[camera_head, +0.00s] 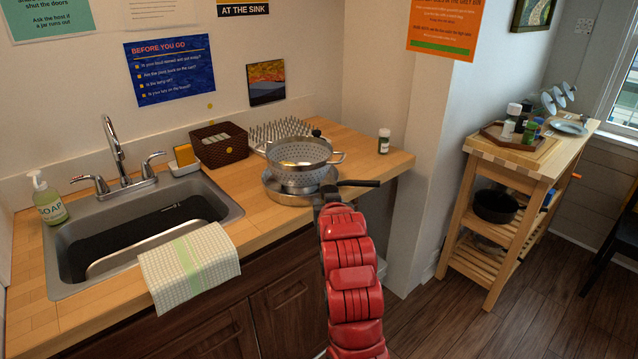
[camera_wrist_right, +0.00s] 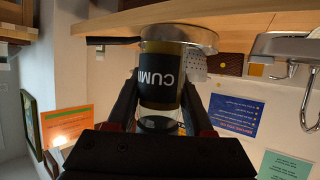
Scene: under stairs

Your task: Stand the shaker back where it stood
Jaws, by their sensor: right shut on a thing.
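The shaker is a jar with a black label reading "CUMI…" (camera_wrist_right: 168,77), seen close up in the right wrist view. My right gripper (camera_wrist_right: 160,85) is shut on it, with one finger on each side. That view is upside down, with the counter at its top. In the head view my red right arm reaches up to the counter's front edge, and its wrist (camera_head: 332,197) is just in front of the steel pan (camera_head: 285,193). The arm hides the held shaker there. My left gripper is not in view.
A colander (camera_head: 300,163) stands in the pan, whose black handle (camera_head: 358,183) points right. The counter right of the pan (camera_head: 375,166) is clear. A wooden cart (camera_head: 505,157) with several jars stands right.

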